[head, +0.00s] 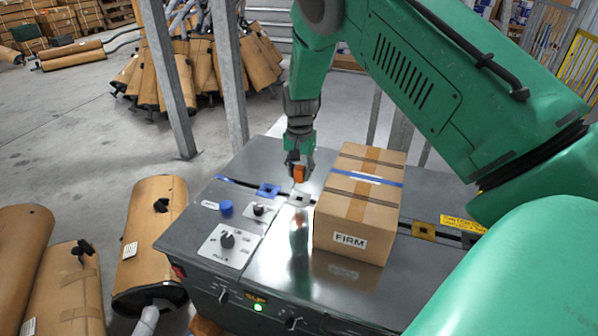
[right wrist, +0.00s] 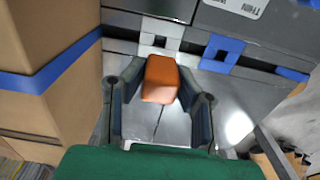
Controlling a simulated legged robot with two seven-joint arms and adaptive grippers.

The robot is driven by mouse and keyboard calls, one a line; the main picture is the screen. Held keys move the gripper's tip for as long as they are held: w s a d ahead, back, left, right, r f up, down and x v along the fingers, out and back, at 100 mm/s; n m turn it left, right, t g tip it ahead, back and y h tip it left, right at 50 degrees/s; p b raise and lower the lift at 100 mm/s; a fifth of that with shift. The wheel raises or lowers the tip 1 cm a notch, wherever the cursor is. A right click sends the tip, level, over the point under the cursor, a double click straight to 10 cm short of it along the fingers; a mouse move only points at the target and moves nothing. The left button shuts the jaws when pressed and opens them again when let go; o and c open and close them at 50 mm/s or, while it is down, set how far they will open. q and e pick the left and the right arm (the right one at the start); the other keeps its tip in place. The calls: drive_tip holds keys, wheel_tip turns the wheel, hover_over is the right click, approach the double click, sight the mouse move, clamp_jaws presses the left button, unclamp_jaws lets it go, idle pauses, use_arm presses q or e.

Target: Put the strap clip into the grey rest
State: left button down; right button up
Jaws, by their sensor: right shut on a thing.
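The strap clip (head: 299,174) is a small orange block. My right gripper (head: 299,168) is shut on it, pointing down over the metal table, and the right wrist view shows the clip (right wrist: 161,80) between both fingers (right wrist: 160,95). The grey rest (head: 299,198) is a small light grey block with a dark square opening. It shows just below the clip in the head view and just beyond it in the right wrist view (right wrist: 146,28). The clip appears apart from the rest, above the table. My left gripper is not in view.
A cardboard box (head: 356,215) marked FIRM, with a blue strap, stands right of the gripper. Knobs (head: 228,241) are at the table's left.

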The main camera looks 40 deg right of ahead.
drive_tip(key=shift+f+b, duration=2.55)
drive_tip(key=shift+f, duration=0.35)
drive_tip(key=shift+r, duration=0.1)
drive_tip(key=shift+p, duration=0.45)
drive_tip(key=shift+a+p, duration=0.1)
drive_tip(key=shift+p, duration=0.5)
drive_tip(key=shift+f, duration=0.4)
drive_tip(key=o, duration=1.1)
